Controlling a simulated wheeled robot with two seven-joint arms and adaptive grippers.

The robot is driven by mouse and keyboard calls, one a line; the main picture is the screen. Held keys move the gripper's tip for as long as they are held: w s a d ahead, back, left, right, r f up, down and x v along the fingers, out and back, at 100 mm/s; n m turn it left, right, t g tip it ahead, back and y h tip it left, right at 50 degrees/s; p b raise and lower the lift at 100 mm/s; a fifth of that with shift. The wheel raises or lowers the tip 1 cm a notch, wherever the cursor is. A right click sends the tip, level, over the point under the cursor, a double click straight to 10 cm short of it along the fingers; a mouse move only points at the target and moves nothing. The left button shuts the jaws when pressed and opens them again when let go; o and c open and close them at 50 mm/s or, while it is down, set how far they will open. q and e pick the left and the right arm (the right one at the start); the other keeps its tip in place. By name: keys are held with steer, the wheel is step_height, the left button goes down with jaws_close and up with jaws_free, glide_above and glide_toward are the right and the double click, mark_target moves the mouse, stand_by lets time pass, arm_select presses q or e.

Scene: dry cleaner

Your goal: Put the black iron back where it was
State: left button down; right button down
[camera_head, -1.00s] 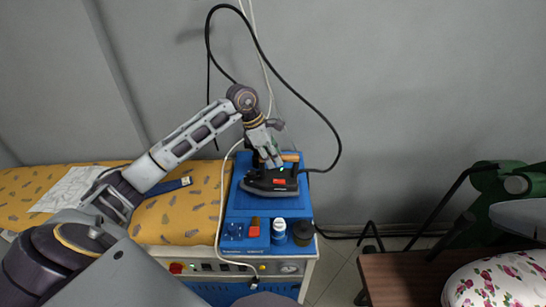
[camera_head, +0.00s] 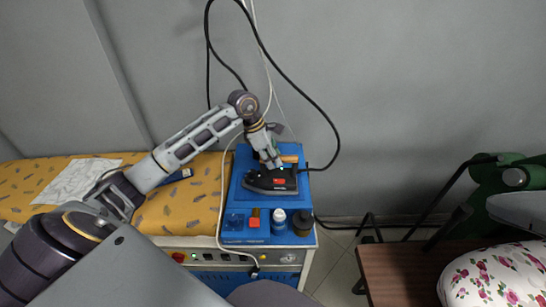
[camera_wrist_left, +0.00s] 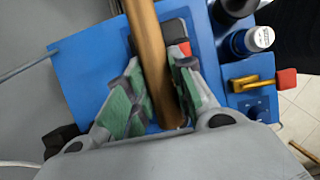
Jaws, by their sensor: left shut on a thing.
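The black iron (camera_head: 271,181) sits over the blue top of the steam unit (camera_head: 238,205), toward its back. Its wooden handle (camera_head: 289,158) shows beside my left gripper (camera_head: 272,162). In the left wrist view, the brown handle (camera_wrist_left: 152,60) runs between the green-padded fingers of my left gripper (camera_wrist_left: 152,100), which is shut on it. Part of the iron's dark body with a red patch (camera_wrist_left: 184,47) shows behind the handle. Whether the iron's sole touches the blue top fully I cannot tell. My right gripper is not in view.
A yellow patterned board (camera_head: 190,212) lies to the left. Black cable loops (camera_head: 300,92) hang above.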

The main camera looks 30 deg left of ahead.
arm_select(q)
steer(key=shift+w+r, duration=0.1)
steer(key=shift+r, duration=0.2)
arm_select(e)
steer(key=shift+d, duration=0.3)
arm_select(q)
steer(key=c, duration=1.7)
jaws_free()
steer(key=shift+f, duration=0.3)
steer(key=o, duration=0.5)
steer(key=shift+s+d+r, duration=0.1)
steer(key=shift+s, duration=0.1)
steer(key=shift+c, duration=0.2)
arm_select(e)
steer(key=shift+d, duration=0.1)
